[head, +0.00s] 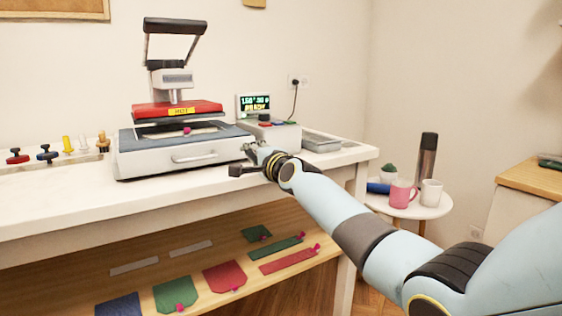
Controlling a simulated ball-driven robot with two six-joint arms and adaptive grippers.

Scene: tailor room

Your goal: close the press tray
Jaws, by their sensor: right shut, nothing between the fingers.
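The heat press (176,80) stands on the white table, with its black handle raised and a red plate marked HOT (178,109) above the bed. The press tray (170,158) is the white drawer-like front with a metal handle (194,157); how far it is out is hard to tell. A grey pad lies on top with a small pink thing (187,130) on it. My right gripper (247,158) is shut and empty, just right of the tray's front right corner. Whether it touches the tray is unclear. My left gripper is out of view.
A control box (270,130) with a lit display reading READY stands right of the press, and a grey metal tray (321,143) lies beyond it. Stamps and spools (67,147) stand at left. Fabric pieces (224,276) lie on the shelf below. Mugs (402,194) stand on a side table.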

